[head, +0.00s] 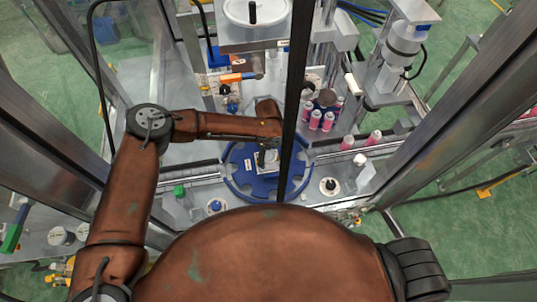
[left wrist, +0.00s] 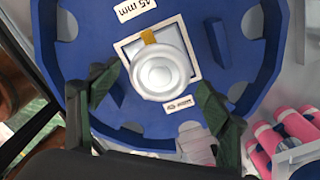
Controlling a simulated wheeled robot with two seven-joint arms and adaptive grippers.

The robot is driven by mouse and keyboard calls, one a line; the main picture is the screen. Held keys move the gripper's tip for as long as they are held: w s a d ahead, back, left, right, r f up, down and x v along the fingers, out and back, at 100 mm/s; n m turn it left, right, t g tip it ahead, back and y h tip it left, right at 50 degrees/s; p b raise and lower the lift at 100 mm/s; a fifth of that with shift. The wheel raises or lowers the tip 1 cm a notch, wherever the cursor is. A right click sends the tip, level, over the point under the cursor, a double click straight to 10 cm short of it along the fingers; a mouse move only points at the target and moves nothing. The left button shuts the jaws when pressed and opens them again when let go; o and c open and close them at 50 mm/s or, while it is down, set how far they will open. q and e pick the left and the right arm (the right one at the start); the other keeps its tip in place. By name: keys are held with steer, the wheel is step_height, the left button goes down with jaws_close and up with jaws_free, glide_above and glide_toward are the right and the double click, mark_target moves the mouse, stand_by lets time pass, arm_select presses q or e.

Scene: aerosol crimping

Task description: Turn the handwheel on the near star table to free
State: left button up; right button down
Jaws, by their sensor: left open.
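The near star table is a blue notched disc (head: 240,178) in the middle of the head view; it fills much of the left wrist view (left wrist: 75,60). A round silver-white handwheel (left wrist: 160,72) sits at its centre on a pale square plate, with a yellow mark at its upper edge. A "45 mm" label lies beyond it. My left gripper (head: 267,157) is over the disc's centre, pointing down. In the left wrist view its dark fingers (left wrist: 155,92) are spread, one either side of the handwheel, with gaps visible. My right gripper is not in view.
Several pink cans (head: 315,120) stand right of the disc, more on the conveyor (head: 373,138). A white-based black knob (head: 330,186) and a blue knob (head: 215,206) flank the disc's near side. A dark frame post (head: 297,80) crosses the view close to my left gripper.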

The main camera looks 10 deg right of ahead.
arm_select(q)
steer(key=c, duration=1.2)
steer(key=shift+o, duration=0.2)
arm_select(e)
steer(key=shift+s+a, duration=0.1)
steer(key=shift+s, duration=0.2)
arm_select(q)
steer(key=shift+s+n, duration=0.1)
steer(key=shift+n, duration=0.2)
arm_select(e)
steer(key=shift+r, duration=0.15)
arm_select(q)
steer(key=n+p, duration=0.2)
steer(key=n, duration=0.2)
steer(key=shift+r, duration=0.1)
steer(key=shift+n+p, duration=1.15)
steer(key=shift+n, duration=1.05)
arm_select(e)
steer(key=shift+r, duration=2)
arm_select(q)
steer(key=shift+w, duration=0.2)
